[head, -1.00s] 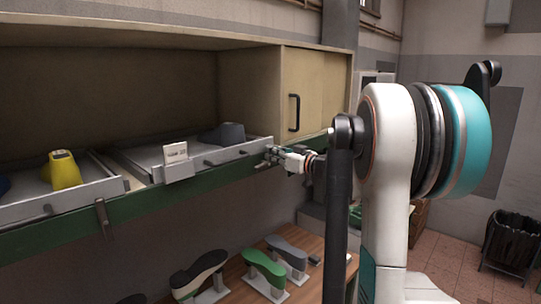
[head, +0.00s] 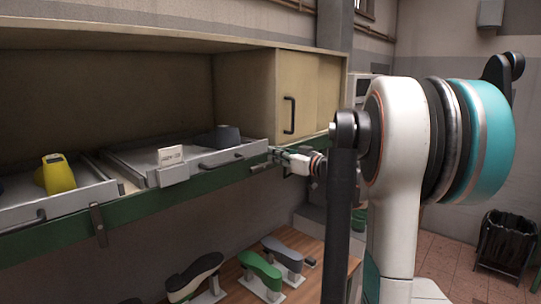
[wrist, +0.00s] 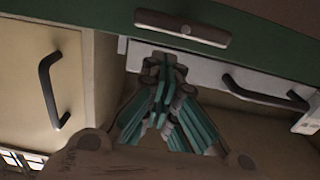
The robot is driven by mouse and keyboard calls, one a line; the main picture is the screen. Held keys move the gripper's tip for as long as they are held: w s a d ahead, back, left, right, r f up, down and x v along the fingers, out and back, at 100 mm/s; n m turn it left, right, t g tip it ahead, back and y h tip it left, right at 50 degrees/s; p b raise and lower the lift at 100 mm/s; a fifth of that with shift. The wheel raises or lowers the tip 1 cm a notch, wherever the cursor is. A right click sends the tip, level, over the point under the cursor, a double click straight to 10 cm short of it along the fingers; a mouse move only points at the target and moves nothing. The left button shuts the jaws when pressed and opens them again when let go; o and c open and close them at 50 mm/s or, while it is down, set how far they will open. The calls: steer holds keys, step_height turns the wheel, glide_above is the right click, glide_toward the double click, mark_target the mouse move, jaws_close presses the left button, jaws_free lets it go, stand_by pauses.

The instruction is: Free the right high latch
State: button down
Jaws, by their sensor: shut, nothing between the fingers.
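The right high latch (wrist: 183,27) is a brown bar on the green rail (wrist: 70,22). In the wrist view it lies nearly along the rail, slightly tilted, and looks clear of the pale drawer front (wrist: 205,72). In the head view the latch (head: 261,167) is small and dark, just left of my gripper (head: 278,154). My gripper also shows in the wrist view (wrist: 163,62), with its fingers shut and empty. Its tips are by the end of the drawer front, beside the latch in the picture; a small gap seems to separate them. Exact depth is unclear.
Another latch (head: 98,224) stands upright at the left drawer. The right drawer (head: 205,165) holds a dark last (head: 228,137); a yellow last (head: 58,175) is farther left. A cupboard door handle (head: 289,115) is near my gripper. Shoe forms (head: 262,272) stand on the bench below.

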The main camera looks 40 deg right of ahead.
steer(key=shift+s+d, duration=0.2)
steer(key=shift+s, duration=2.5)
